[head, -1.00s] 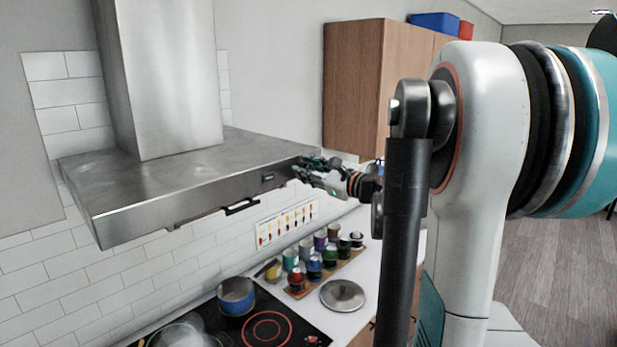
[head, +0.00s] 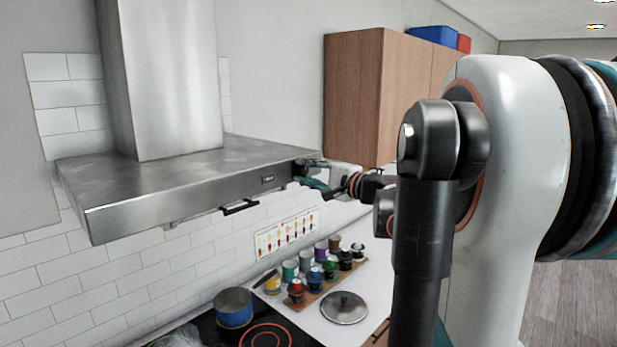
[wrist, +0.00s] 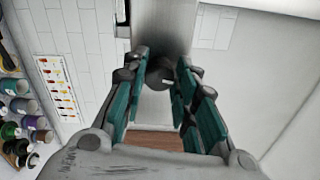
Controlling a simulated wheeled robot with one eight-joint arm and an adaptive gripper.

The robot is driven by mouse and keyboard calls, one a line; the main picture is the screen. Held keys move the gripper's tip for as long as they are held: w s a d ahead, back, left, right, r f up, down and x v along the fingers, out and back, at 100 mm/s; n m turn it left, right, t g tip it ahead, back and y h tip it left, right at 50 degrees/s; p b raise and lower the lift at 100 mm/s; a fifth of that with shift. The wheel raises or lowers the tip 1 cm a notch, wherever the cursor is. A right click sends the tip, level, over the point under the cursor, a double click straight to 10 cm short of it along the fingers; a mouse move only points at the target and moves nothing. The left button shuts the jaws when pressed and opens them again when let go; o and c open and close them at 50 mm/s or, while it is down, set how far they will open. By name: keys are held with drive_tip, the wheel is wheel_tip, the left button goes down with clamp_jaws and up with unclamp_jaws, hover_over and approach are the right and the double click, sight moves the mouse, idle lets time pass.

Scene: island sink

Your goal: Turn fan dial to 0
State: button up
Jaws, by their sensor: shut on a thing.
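The steel range hood (head: 190,180) hangs on the left in the head view, with a small dark display (head: 268,180) on its front edge. My gripper (head: 316,172) is at the hood's right end. In the wrist view, the teal finger pads (wrist: 161,66) lie on either side of a round grey knob, the fan dial (wrist: 159,74), and are shut on it. The dial projects from the hood's steel surface (wrist: 163,28). Its markings cannot be read. In the head view the dial is hidden behind the hood's end and the fingers.
A wooden wall cabinet (head: 352,98) hangs right of and behind the hood. Below are a blue pot (head: 235,308), several jars on a wooden board (head: 318,291) and a round lid (head: 344,308) on the counter. A black handle (head: 240,207) shows under the hood.

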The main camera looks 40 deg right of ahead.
drive_tip(key=shift+n, duration=0.9)
drive_tip(key=shift+b, duration=0.3)
drive_tip(key=o, duration=1)
drive_tip(key=shift+o, duration=0.2)
drive_tip(key=s, duration=1.2)
drive_tip(key=shift+d, duration=0.45)
